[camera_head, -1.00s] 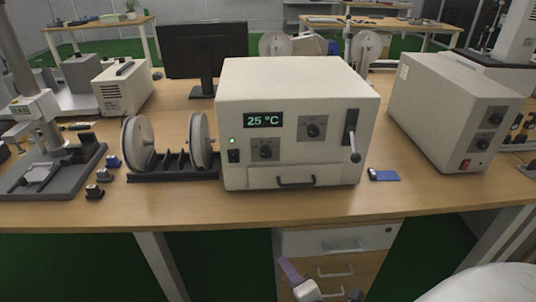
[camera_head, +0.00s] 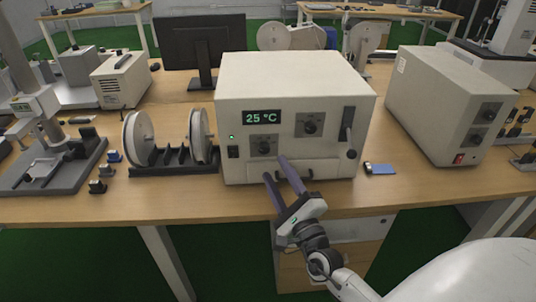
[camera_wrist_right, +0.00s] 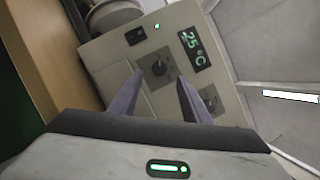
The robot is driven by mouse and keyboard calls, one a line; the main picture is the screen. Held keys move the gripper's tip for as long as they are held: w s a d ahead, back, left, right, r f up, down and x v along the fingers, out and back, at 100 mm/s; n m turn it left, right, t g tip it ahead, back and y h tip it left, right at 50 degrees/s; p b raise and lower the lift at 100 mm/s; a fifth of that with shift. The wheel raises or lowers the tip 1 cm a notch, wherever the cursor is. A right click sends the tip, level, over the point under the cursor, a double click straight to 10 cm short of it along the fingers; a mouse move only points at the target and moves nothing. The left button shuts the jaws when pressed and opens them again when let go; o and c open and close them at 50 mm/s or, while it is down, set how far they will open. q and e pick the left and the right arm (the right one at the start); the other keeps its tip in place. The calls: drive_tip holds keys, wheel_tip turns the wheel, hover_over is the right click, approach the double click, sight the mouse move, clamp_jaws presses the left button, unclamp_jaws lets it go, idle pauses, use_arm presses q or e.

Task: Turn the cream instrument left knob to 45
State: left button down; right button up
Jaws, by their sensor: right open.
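The cream instrument (camera_head: 290,85) stands on the wooden bench, its green display (camera_head: 262,118) reading 25 °C. Its left knob (camera_head: 264,147) is a dark dial on a grey plate under the display. A second knob (camera_head: 310,125) sits higher to the right. My right gripper (camera_head: 276,168) is open and empty, with its purple fingers pointing at the lower front, just below the left knob. In the right wrist view the left knob (camera_wrist_right: 158,68) shows between and beyond the open fingers (camera_wrist_right: 155,90), apparently not touched. My left gripper is not in view.
A reel stand (camera_head: 170,160) stands to the left.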

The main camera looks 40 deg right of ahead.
sight(265, 151)
drive_tip(key=x, duration=0.6)
drive_tip(key=shift+w, duration=0.15)
drive_tip(key=shift+c, duration=0.4)
